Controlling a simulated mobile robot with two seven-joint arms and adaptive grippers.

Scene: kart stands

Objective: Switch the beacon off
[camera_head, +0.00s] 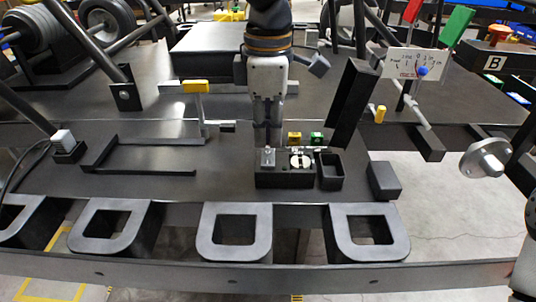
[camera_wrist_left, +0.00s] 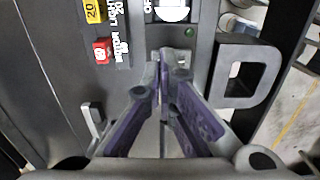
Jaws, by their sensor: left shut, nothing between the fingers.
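My left gripper (camera_head: 268,143) points down, shut and empty, over a small black switch box (camera_head: 285,182) near the front of the dark deck. In the left wrist view its closed fingertips (camera_wrist_left: 165,58) are over or beside the panel (camera_wrist_left: 201,50). The box top has a small metal lever (camera_head: 268,157) and a white round dial (camera_head: 300,160). The wrist view shows the white dial (camera_wrist_left: 175,10), OFF lettering and a small green dot (camera_wrist_left: 189,32). I cannot tell whether the fingers touch the lever. An orange-red dome (camera_head: 498,33), perhaps the beacon, stands at the far right.
A yellow-topped lever (camera_head: 195,86) rises to the left. Grey loops (camera_head: 236,252) line the front edge.

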